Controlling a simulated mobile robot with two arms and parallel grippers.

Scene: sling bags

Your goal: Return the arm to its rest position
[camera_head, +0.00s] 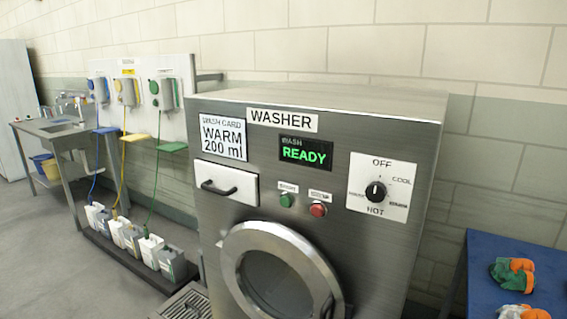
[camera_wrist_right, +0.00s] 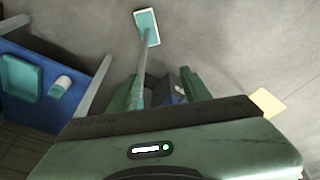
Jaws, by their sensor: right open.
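My right gripper (camera_wrist_right: 160,78) shows in the right wrist view, its two green fingers apart. I see nothing held between the fingers; a dark blue shape behind them is unclear. The gripper's broad green body with a small green light fills the lower part of that view. The grey floor lies beyond it. Neither of my arms shows in the head view, and my left gripper is in no view.
The steel washer (camera_head: 310,135) reads READY, its round door (camera_head: 232,262) looks shut. A blue table (camera_head: 545,262) with orange-green items stands right. Dispensers and jugs line the left wall. The wrist view shows a teal tray (camera_wrist_right: 22,75) on a blue surface and a teal-headed pole (camera_wrist_right: 147,27).

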